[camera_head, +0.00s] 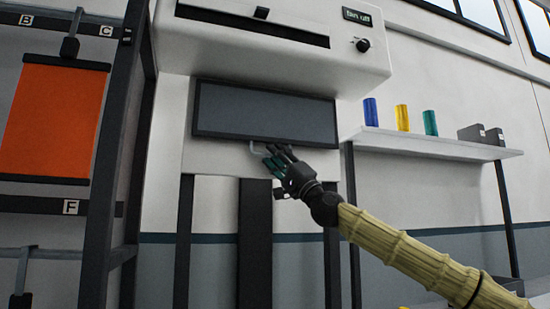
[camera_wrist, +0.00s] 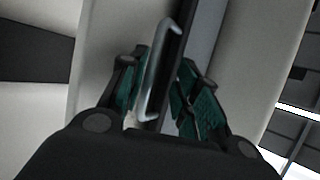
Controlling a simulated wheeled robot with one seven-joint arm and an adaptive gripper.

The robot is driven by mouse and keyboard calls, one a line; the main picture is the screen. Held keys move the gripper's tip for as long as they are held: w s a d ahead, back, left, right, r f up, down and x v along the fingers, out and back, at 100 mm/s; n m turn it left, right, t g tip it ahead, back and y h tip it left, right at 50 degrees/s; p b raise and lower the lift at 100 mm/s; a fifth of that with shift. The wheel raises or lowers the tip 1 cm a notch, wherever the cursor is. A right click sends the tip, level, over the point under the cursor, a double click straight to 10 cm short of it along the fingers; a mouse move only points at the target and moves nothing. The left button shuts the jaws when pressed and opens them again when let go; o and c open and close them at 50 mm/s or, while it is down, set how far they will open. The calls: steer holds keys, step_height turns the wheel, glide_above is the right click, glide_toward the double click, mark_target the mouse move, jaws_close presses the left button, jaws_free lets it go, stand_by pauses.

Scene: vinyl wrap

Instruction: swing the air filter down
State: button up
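The air filter (camera_head: 265,112) is a dark grey rectangular panel set upright in the front of a white machine, in a black frame. A small pale metal handle (camera_head: 256,149) sits at its lower edge. My gripper (camera_head: 274,160) is at that handle, just below the panel. In the wrist view, the handle (camera_wrist: 158,80) stands between the two teal-padded fingers of my gripper (camera_wrist: 163,95). The fingers are apart, with a gap on the right of the handle; the left finger is close to it. I cannot tell whether it touches.
The white machine (camera_head: 270,55) has a slot, a knob (camera_head: 362,45) and a small display. A rack with an orange sheet (camera_head: 52,120) stands on the left. A wall shelf (camera_head: 435,147) on the right holds blue, yellow and teal rolls. Dark posts stand under the machine.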

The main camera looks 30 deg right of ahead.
steer(key=v, duration=1.1)
steer(key=shift+s+d+f, duration=0.15)
steer(key=shift+f, duration=0.05)
